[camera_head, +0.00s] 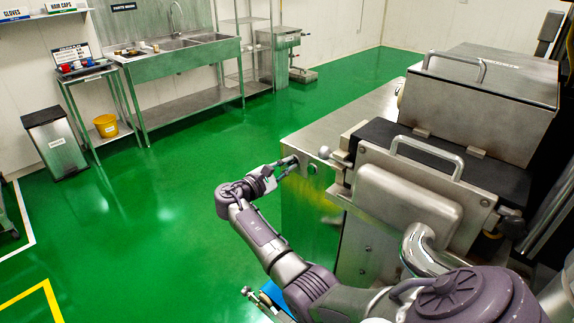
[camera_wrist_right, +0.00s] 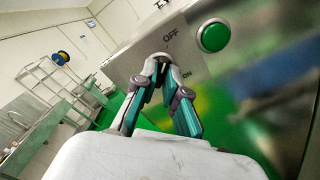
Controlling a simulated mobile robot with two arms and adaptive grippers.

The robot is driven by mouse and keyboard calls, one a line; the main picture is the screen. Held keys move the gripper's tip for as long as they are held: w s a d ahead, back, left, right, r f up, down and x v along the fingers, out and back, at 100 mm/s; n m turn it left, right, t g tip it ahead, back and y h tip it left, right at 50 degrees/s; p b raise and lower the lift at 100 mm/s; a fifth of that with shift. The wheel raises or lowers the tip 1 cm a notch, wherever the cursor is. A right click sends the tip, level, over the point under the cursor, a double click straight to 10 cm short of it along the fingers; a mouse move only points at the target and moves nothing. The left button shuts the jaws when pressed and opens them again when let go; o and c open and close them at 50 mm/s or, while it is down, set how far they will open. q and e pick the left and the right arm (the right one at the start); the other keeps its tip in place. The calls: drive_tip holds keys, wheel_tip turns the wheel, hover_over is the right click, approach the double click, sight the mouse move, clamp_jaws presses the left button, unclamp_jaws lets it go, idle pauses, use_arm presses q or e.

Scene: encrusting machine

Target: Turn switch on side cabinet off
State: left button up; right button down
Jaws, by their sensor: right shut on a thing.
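The metal side cabinet (camera_head: 312,205) stands right of my right gripper in the head view. In the right wrist view its panel (camera_wrist_right: 130,62) fills the upper middle, with an "OFF" label above my fingertips and an "ON" label to their lower right. My right gripper (camera_head: 292,162) is at this panel; in the wrist view its fingertips (camera_wrist_right: 160,62) are closed together between the labels, shut on the switch. The fingers hide the switch, so its setting cannot be read. My left gripper is not in view.
A round green button (camera_wrist_right: 213,37) sits on the panel right of the fingers. The encrusting machine (camera_head: 410,195) rises beside the cabinet. A sink table (camera_head: 180,60), a bin (camera_head: 56,143) and a stand with a yellow bucket (camera_head: 106,125) are far left. Green floor between is clear.

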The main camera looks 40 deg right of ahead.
drive_tip(key=shift+f, duration=0.1)
drive_tip(key=c, duration=1.2)
unclamp_jaws()
drive_tip(key=shift+c, duration=0.2)
drive_tip(key=shift+a, duration=0.1)
drive_tip(key=s+a, duration=0.1)
drive_tip(key=a, duration=1.1)
